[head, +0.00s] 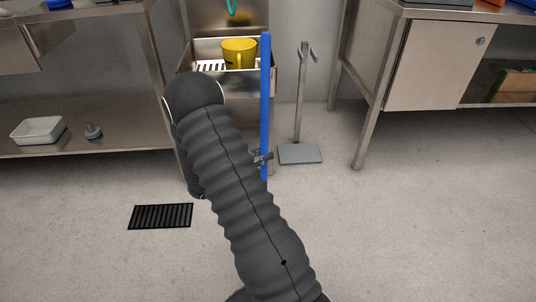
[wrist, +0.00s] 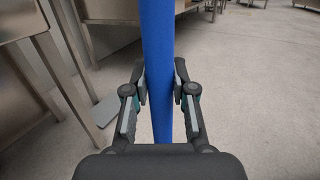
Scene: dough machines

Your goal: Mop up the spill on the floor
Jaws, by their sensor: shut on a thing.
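A long blue handle (head: 265,80) stands nearly upright in the head view, in front of the sink. My gripper (head: 262,158) is shut on it, low on the part that shows. In the wrist view the same blue handle (wrist: 158,40) runs between the two fingers of my gripper (wrist: 160,88). The handle's lower end is hidden behind my arm in the head view, so no mop head shows. I see no spill on the visible floor (head: 410,230).
A grey stand with a hooked post (head: 300,95) is right of the handle. A sink (head: 205,52) holds a yellow bucket (head: 239,52). Steel benches stand left (head: 90,140) and right (head: 362,110). A dark drain grate (head: 160,216) lies in the floor. Front right floor is clear.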

